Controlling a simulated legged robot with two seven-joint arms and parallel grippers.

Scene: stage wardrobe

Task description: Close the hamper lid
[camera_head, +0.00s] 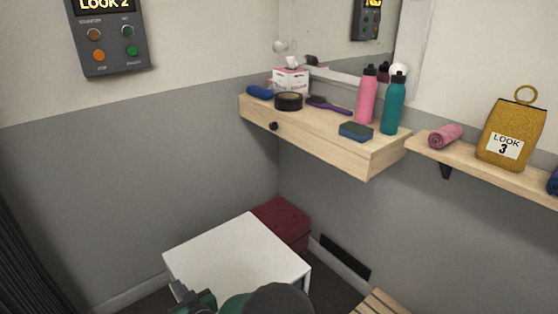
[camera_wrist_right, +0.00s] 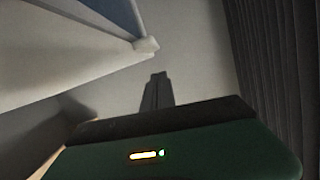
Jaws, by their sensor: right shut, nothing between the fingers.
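A white flat panel (camera_head: 235,255), which looks like the hamper lid, is at the bottom centre of the head view. I cannot tell how far open it is, and the hamper body below is mostly hidden. My right gripper (camera_head: 180,291) is at the panel's near left edge, partly cut off by the frame. In the right wrist view the gripper (camera_wrist_right: 157,78) is shut and empty, its narrow fingers close to a white panel edge with a pale corner piece (camera_wrist_right: 146,45). I cannot tell whether they touch. My left gripper is not in view.
A dark red box (camera_head: 283,222) stands behind the white panel. A wooden shelf (camera_head: 340,155) with bottles and small items is above, beside a second shelf (camera_head: 520,182) with a yellow bag (camera_head: 512,130). A slatted bench (camera_head: 380,303) is at lower right, a dark curtain (camera_head: 30,270) at left.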

